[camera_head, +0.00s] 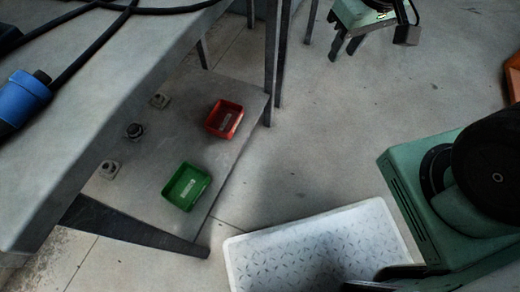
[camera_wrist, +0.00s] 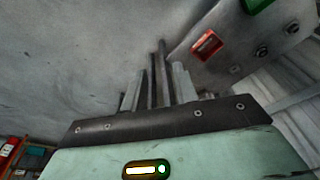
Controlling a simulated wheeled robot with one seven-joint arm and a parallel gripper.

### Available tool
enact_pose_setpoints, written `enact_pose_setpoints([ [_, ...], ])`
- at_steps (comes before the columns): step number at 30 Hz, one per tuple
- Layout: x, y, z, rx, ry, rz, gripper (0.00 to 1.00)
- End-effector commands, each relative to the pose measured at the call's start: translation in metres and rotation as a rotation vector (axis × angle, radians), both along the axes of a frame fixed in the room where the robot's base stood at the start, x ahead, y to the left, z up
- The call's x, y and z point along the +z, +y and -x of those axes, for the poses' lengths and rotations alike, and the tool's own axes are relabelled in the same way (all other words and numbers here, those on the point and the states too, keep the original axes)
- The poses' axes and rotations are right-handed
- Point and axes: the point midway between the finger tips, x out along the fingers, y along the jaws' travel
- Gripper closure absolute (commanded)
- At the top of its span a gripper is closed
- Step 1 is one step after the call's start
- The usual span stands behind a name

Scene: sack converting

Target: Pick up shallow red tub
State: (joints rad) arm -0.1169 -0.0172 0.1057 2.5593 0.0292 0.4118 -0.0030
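The shallow red tub (camera_head: 224,119) is a small open rectangular tray on the low grey shelf (camera_head: 225,160) under the table, near the shelf's back right corner. It also shows in the wrist view (camera_wrist: 207,44), up and right of the fingers. My gripper (camera_head: 343,54) is at the top of the head view, to the right of and beyond the red tub, well apart from it. Its fingers (camera_wrist: 160,70) stand apart with nothing seen between them.
Dark table legs (camera_head: 272,60) stand beside the shelf. The grey tabletop (camera_head: 110,75) overhangs the left. A white crate (camera_head: 232,262) sits at the bottom.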

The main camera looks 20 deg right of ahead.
Motion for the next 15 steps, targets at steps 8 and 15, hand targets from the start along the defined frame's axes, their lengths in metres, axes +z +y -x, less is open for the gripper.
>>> enact_pose_setpoints([
  [8,-0.114,-0.034,-0.034,-0.061,-0.085,0.014,0.71],
  [15,-0.196,-0.033,-0.084,0.063,-0.25,0.023,0.71],
])
